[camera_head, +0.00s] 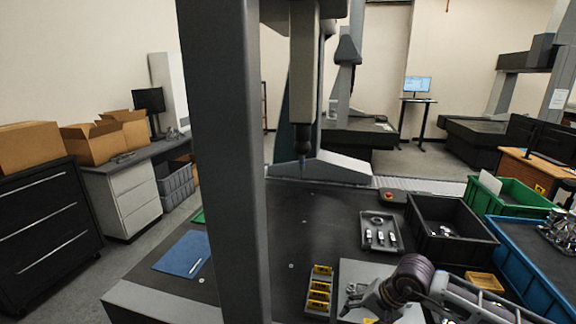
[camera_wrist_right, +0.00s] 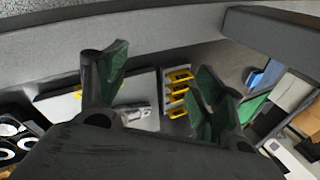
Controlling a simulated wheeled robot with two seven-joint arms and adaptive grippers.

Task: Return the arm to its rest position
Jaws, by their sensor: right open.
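My right arm (camera_head: 412,278) comes in from the lower right in the head view, bent low over the table's near right part. Its gripper (camera_head: 355,298) is above a light grey plate (camera_head: 372,270). In the right wrist view the two dark green-padded fingers of the right gripper (camera_wrist_right: 160,88) stand wide apart with nothing held between them. Beyond them, a metal part (camera_wrist_right: 137,112) shows near the plate (camera_wrist_right: 60,105), beside a holder with yellow pieces (camera_wrist_right: 178,92). My left gripper is not in view.
The yellow-marked holder (camera_head: 319,290) is left of the plate. A small grey tray (camera_head: 366,222) holds several parts. A black bin (camera_head: 425,218), green bin (camera_head: 515,197) and blue bin (camera_head: 520,275) line the right. A tall grey column (camera_head: 225,150) blocks the middle-left; the dark table (camera_head: 310,230) behind the holder is clear.

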